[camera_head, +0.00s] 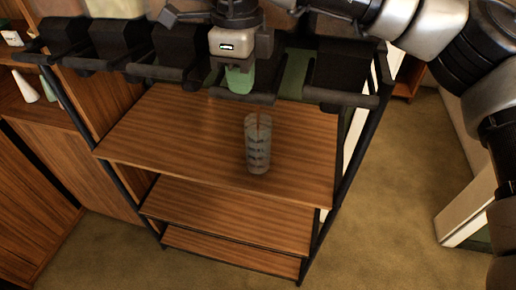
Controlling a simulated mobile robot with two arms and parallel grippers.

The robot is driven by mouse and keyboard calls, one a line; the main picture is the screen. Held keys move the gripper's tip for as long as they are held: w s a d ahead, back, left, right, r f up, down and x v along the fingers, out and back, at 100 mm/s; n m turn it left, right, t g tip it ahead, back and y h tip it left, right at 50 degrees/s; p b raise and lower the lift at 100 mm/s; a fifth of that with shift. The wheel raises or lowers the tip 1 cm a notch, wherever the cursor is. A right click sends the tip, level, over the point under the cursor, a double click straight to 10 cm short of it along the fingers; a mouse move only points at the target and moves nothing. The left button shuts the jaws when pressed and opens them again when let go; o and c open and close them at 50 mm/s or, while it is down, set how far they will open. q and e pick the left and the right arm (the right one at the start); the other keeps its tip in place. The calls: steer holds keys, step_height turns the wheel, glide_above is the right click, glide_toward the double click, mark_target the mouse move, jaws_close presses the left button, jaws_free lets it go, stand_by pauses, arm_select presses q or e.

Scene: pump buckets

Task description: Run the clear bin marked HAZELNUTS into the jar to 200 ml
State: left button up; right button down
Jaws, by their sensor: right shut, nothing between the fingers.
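The jar (258,146), a clear cylinder with dark markings, stands upright on the top board of the wooden rack, near its middle. My right arm comes in from the upper right. Its gripper (231,38) is shut and empty at the top of the picture, in front of the row of dispensers and above and behind the jar, not touching it. Its fingertips are hard to make out. The bins over the dispensers are cut off by the top edge, and no HAZELNUTS marking can be read. I cannot see a fill level in the jar. My left gripper is out of view.
Several black dispensers (120,42) with dark bars in front line the back. The wooden top board (150,130) is bare around the jar, with two lower boards beneath. A wooden cabinet stands at left. Carpeted floor (395,170) is open at right.

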steer(key=shift+f, duration=0.15)
steer(key=shift+w+f+b, duration=0.1)
steer(key=shift+f+b, duration=0.25)
stand_by(0.4)
steer(key=shift+f, duration=0.2)
steer(key=shift+r, duration=0.2)
stand_by(1.9)
step_height(320, 180, up, 7)
steer(key=p, duration=0.5)
steer(key=shift+r, duration=0.2)
steer(key=shift+s+f, duration=0.1)
steer(key=shift+s, duration=0.1)
